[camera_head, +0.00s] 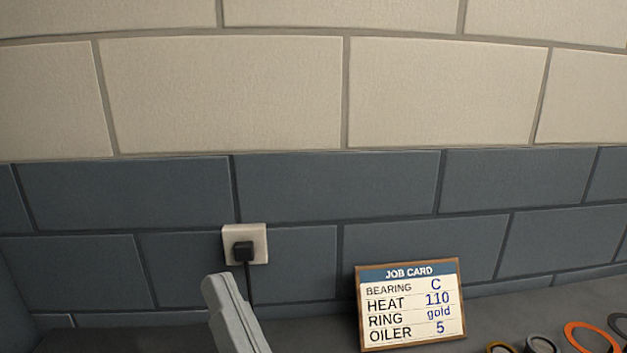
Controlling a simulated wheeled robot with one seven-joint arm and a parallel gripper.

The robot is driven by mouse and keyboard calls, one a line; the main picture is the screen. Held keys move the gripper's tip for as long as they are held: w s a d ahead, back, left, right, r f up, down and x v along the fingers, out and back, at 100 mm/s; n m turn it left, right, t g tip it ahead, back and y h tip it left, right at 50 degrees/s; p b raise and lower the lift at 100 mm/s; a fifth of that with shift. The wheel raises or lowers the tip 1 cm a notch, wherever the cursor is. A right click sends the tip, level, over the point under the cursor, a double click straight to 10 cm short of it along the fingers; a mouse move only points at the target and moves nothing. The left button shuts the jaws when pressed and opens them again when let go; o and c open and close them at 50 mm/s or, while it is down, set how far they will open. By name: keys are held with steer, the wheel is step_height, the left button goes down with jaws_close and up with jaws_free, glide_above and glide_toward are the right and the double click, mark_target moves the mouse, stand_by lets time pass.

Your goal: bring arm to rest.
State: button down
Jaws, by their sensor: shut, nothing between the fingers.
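My gripper is not in view, and no part of the picture can be told for sure as my arm. A pale grey, long, blocky shape (235,315) rises from the bottom edge, left of the middle, and leans to the left. Its lower part is cut off, so I cannot tell what it belongs to.
A framed job card (411,304) leans by the wall; it reads bearing C, heat 110, ring gold, oiler 5. Several rings, one an orange ring (570,333), lie at the lower right on the grey bench top (310,338). A black plug (243,251) sits in a wall socket (261,243).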

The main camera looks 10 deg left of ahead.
steer(key=s+d+f+m+t+h, duration=0.2)
steer(key=s+d+f+m+h, duration=0.1)
steer(key=d+f+h, duration=0.6)
steer(key=s+d+f+m+t+h, duration=0.1)
steer(key=s+d+f+m+h, duration=0.2)
steer(key=d+f, duration=0.7)
steer(key=s+d+f+n+g+h, duration=0.1)
steer(key=s+d+f+g+h, duration=0.1)
steer(key=s+d+f, duration=0.3)
steer(key=s+d+f+n+g+h, duration=0.1)
steer(key=s+d+f+g, duration=0.3)
steer(key=s, duration=0.9)
steer(key=d+f+h, duration=0.1)
steer(key=d+f, duration=0.1)
steer(key=d, duration=0.1)
steer(key=shift+d+f+h, duration=0.2)
steer(key=shift+d+h, duration=0.1)
steer(key=shift+d, duration=0.1)
